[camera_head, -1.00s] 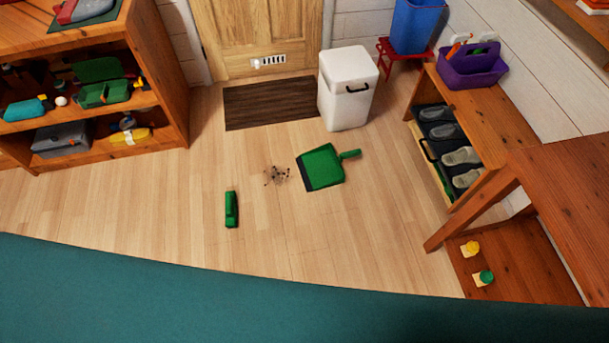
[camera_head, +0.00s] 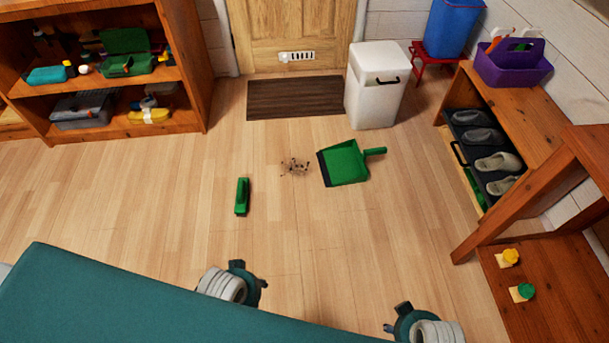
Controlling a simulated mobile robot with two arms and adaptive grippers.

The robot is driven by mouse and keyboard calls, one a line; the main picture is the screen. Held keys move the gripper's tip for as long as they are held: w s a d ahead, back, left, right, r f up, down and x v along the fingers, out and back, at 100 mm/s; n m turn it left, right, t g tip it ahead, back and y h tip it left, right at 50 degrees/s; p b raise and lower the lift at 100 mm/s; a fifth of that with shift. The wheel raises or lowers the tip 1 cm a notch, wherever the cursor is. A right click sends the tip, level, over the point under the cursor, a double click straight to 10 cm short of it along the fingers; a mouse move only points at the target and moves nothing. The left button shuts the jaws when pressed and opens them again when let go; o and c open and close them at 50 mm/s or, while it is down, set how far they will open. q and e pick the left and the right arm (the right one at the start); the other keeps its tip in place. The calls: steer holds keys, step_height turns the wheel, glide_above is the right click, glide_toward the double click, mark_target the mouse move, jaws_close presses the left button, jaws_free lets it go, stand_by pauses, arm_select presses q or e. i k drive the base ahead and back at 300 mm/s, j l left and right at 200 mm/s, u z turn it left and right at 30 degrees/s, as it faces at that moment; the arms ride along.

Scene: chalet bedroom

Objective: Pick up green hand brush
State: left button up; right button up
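The green hand brush (camera_head: 242,197) lies on the wooden floor, left of the middle of the head view. Its long side points roughly away from me. Nothing touches it. A green dustpan (camera_head: 345,163) with a dark front edge lies to its right and farther back, its handle pointing right. A small patch of dark debris (camera_head: 294,166) lies between them. Two parts of my arms show at the bottom edge, nearer to me than the brush and apart from it. No gripper fingers can be made out.
A shelf unit (camera_head: 187,68) stands at the left. A dark doormat (camera_head: 295,97), a white bin (camera_head: 376,85) and a red stool (camera_head: 433,62) are at the back. A shoe bench (camera_head: 519,113) and wooden table (camera_head: 560,180) are at the right. The floor around the brush is clear.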

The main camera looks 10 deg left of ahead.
mark_target(241, 207)
steer(key=u, duration=1.05)
steer(key=i+j+z, duration=0.1)
steer(key=i, duration=0.35)
steer(key=i+j+z, duration=0.15)
steer(key=i, duration=0.25)
steer(key=j, duration=0.1)
